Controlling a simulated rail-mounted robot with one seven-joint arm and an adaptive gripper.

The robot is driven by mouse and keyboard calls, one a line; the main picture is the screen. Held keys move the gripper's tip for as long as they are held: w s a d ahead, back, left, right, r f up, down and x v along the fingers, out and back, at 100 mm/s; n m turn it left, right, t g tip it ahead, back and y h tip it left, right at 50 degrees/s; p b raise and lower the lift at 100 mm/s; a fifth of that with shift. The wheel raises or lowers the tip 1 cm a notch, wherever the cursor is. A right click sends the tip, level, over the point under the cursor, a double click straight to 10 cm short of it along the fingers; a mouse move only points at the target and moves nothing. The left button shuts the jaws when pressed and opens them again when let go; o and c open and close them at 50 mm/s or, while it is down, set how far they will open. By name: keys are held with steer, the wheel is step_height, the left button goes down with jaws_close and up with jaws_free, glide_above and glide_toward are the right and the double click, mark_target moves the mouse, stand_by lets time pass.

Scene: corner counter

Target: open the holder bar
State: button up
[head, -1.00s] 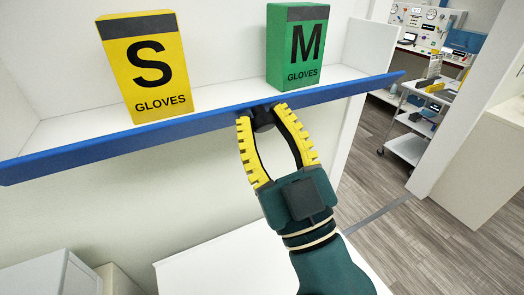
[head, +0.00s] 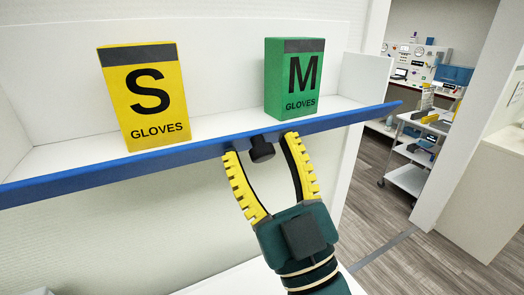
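The holder bar (head: 200,148) is a long blue bar along the front edge of a white shelf in the head view, tilted up to the right. A small black knob (head: 262,150) sticks out from its front near the middle. My gripper (head: 262,148) has yellow ridged fingers and a dark green body. Its fingers are spread, one on each side of the knob, with visible gaps between them and the knob. The fingertips are close below the bar; I cannot tell whether they touch it.
A yellow S gloves box (head: 147,95) and a green M gloves box (head: 294,80) stand on the white shelf (head: 215,118) behind the bar. A white side wall (head: 366,80) closes the shelf's right end. A white cart (head: 408,160) stands farther off at right, on open wooden floor.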

steer(key=v, duration=1.2)
steer(key=shift+r, duration=0.1)
steer(key=w+a+r+n+g+y+p, duration=0.1)
steer(key=a+r+n+g+p, duration=0.15)
steer(key=a+r, duration=0.5)
steer(key=s+d+f+m+t+h, duration=0.1)
steer(key=d+m+t+h, duration=0.1)
steer(key=d+m+h, duration=0.85)
step_height(320, 180, up, 37)
steer(key=a+h+p, duration=0.1)
steer(key=p, duration=3.7)
steer(key=shift+r+h+p, duration=0.2)
steer(key=shift+h+p, duration=0.15)
